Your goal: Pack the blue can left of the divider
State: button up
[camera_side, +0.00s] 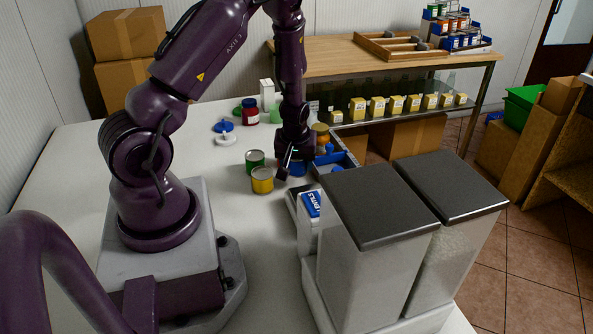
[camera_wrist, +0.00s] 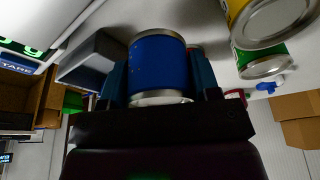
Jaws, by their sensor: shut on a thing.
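My gripper (camera_side: 291,167) is low over the white counter (camera_side: 190,190), beside the blue-grey box (camera_side: 345,159). It is shut on the blue can (camera_wrist: 157,66), which sits between the two fingers in the wrist view. In the side view the can (camera_side: 299,169) is mostly covered by my gripper. A grey wall of the box (camera_wrist: 90,58) shows left of the can in the wrist view. The divider cannot be made out clearly; my arm and the large bins hide much of the box.
A yellow can (camera_side: 262,181) and a green can (camera_side: 255,160) stand just left of my gripper. Tall lidded bins (camera_side: 375,230) stand close in front of the box. A red jar (camera_side: 250,112) and a blue-topped item (camera_side: 223,126) are farther back. The left counter is clear.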

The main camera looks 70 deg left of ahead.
notch_tip(320, 180, up, 5)
jog(key=shift+w+f, duration=0.1)
jog(key=shift+d+r, duration=0.2)
jog(key=shift+r, duration=0.1)
jog(key=w, duration=0.2)
jog(key=w+f, duration=0.1)
jog(key=w, duration=0.2)
jog(key=shift+w+a+f, duration=0.15)
jog(key=shift+a+f, duration=0.05)
jog(key=shift+w+n+g, duration=0.7)
jog(key=shift+w+n, duration=1.6)
jog(key=shift+w, duration=0.25)
jog(key=shift+d+x, duration=0.2)
jog(key=shift+x, duration=0.85)
jog(key=shift+d+x, duration=0.2)
jog(key=shift+x, duration=0.8)
jog(key=shift+d+x, duration=0.2)
jog(key=shift+x, duration=0.85)
jog(key=shift+f, duration=0.55)
jog(key=o, duration=1.1)
jog(key=shift+c, duration=0.2)
